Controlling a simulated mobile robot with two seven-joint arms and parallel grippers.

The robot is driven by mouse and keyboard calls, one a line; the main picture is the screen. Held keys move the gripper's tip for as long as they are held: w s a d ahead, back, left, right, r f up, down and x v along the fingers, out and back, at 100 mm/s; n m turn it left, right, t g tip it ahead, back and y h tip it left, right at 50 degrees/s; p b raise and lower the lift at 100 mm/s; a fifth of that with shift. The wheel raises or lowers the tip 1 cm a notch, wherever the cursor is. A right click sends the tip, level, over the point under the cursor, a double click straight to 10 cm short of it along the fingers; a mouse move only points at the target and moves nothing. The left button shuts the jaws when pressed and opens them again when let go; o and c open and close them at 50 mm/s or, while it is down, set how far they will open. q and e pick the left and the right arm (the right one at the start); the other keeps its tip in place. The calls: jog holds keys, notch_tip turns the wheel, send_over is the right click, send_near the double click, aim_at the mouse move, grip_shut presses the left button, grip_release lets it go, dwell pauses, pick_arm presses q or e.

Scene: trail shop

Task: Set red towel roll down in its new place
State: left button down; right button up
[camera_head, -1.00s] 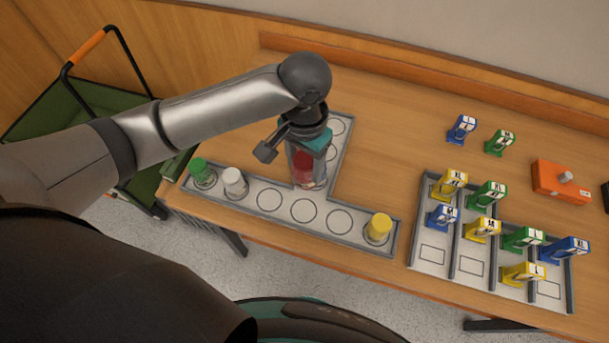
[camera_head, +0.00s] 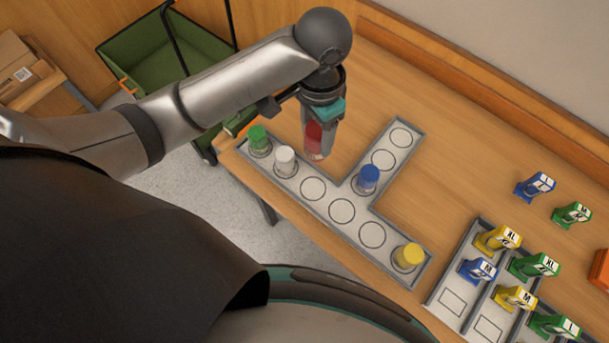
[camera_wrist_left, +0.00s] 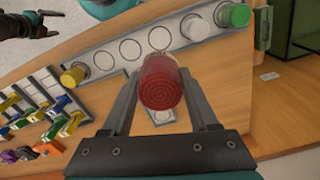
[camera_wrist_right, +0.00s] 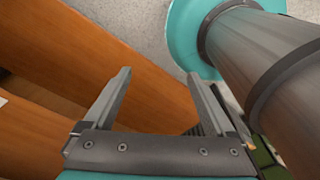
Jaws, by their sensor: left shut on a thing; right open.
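My left gripper (camera_head: 318,148) is shut on the red towel roll (camera_head: 313,138). It holds the roll upright, just behind the tray's long row, beside the white roll in the picture. In the left wrist view the red roll (camera_wrist_left: 161,82) shows end-on between the fingers. The grey T-shaped tray (camera_head: 330,226) has ringed places. Its row holds a green roll (camera_head: 258,140), a white roll (camera_head: 284,160) and a yellow roll (camera_head: 408,257), with empty rings (camera_head: 342,210) between white and yellow. A blue roll (camera_head: 367,178) stands in the stem. My right gripper (camera_wrist_right: 158,82) is open and empty.
A compartment tray (camera_head: 452,302) with several yellow, green and blue tagged items stands at the right. Loose blue (camera_head: 535,184) and green (camera_head: 572,214) items lie behind it. A green cart (camera_head: 165,65) stands beyond the table's left end. Bare tabletop (camera_head: 430,110) lies behind the T-shaped tray.

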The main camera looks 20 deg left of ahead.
pick_arm(q)
jog(key=shift+f+b, duration=2.15)
jog(key=shift+f, duration=7.8)
pick_arm(e)
jog(key=shift+s+f, duration=0.25)
jog(key=shift+f, duration=0.85)
jog(key=shift+s+f, duration=0.2)
jog(key=shift+f, duration=0.9)
pick_arm(q)
jog(key=shift+f, duration=0.15)
jog(key=shift+c, duration=0.8)
grip_release()
jog(key=shift+s, duration=0.1)
notch_tip(320, 180, up, 12)
jog(key=p, duration=0.3)
jog(key=shift+r, duration=0.2)
pick_arm(e)
notch_tip(320, 180, up, 3)
jog(key=shift+f, duration=0.1)
